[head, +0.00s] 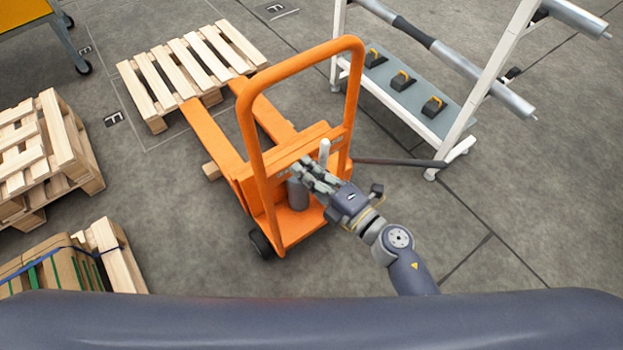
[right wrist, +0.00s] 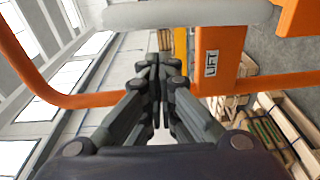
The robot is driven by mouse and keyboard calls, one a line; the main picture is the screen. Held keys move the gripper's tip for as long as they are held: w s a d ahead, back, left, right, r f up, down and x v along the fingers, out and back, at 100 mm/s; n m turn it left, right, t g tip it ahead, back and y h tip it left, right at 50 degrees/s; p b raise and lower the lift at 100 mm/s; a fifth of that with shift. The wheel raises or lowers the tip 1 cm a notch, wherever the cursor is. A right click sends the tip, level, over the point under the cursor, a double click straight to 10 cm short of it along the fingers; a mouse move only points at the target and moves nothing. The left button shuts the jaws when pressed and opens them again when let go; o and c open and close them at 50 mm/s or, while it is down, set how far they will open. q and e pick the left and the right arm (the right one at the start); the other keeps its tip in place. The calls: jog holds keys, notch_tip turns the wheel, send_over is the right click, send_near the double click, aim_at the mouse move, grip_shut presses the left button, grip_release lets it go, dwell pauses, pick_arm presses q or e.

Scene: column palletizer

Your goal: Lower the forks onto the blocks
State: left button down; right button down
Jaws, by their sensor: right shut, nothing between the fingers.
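An orange hand stacker stands in the middle of the head view, with a tall looped frame (head: 255,150) and two forks (head: 212,137) pointing away to the upper left. The fork tips meet a wooden pallet (head: 190,70). A small wooden block (head: 211,171) shows beside the near part of the left fork; other blocks are hidden. A pale grey lever (head: 324,152) stands up at the mast. My right gripper (head: 304,170) is shut and empty close beside the lever; contact cannot be told. The right wrist view shows its closed fingers (right wrist: 157,70) and a LIFT label (right wrist: 211,63).
Stacked pallets (head: 75,150) and a strapped load (head: 60,268) stand at the left. A white rack (head: 425,110) with grey rollers and several dark, orange-handled items stands at the right. A dark bar (head: 400,162) runs from the stacker towards the rack. Floor at lower right is clear.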

aim_at(323, 160)
jog(key=shift+w+d, duration=0.2)
jog(key=shift+d, duration=0.35)
jog(key=shift+w+d, duration=0.2)
jog(key=shift+d, duration=0.35)
jog(key=shift+d, duration=0.1)
